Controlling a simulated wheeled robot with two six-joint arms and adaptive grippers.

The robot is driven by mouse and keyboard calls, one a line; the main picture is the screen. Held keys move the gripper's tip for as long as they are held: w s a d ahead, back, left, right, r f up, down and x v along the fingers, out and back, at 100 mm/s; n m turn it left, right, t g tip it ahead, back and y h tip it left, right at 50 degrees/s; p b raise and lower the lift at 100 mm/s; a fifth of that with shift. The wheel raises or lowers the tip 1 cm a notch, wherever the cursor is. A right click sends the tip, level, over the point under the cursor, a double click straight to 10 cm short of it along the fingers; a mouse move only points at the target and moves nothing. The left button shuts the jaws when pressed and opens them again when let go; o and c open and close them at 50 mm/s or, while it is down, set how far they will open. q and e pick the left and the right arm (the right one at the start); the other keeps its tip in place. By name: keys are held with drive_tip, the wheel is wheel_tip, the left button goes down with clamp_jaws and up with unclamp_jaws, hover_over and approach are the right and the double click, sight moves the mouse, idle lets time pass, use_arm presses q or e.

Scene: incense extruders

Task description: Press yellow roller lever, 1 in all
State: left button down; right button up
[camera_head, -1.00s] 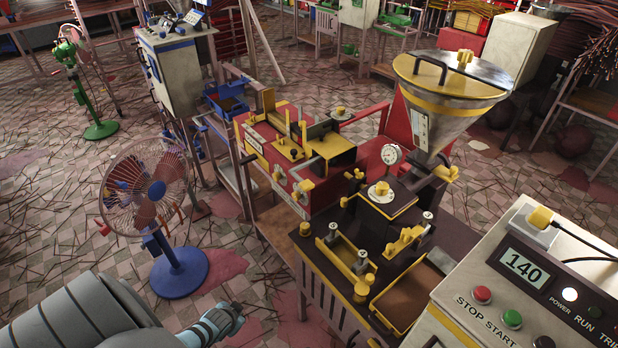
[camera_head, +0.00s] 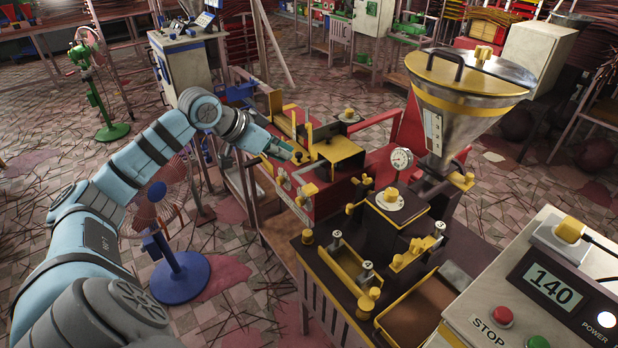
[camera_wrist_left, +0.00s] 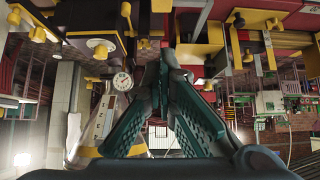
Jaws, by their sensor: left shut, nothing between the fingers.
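The red extruder machine (camera_head: 335,188) with yellow fittings stands in the middle of the head view. A thin upright yellow piece (camera_head: 309,134) rises from its top; I cannot tell for sure whether it is the roller lever. My left gripper (camera_head: 285,151) reaches in from the left, at the machine's left top edge, close to the yellow fittings. Its fingers (camera_wrist_left: 168,58) are together and empty in the left wrist view, pointing at the machine parts. Yellow bars (camera_wrist_left: 268,50) show right of the fingertips there. I cannot tell whether the fingertips touch anything. My right gripper is not in view.
A dark extruder with a large metal hopper (camera_head: 462,108) and a gauge (camera_head: 401,159) stands to the right. A fan on a blue base (camera_head: 180,277) stands below my left arm.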

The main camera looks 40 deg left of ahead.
use_arm(q)
drive_tip(key=shift+w+d+f, duration=0.1)
drive_tip(key=shift+w+d, duration=0.05)
drive_tip(key=shift+w, duration=0.15)
hover_over(311, 189)
wheel_tip(311, 189, down, 8)
drive_tip(key=shift+w+d+r, duration=0.1)
drive_tip(key=shift+r, duration=0.15)
wheel_tip(311, 189, down, 3)
drive_tip(key=shift+r, duration=0.1)
drive_tip(key=shift+s+f, duration=0.25)
drive_tip(key=shift+f, duration=0.25)
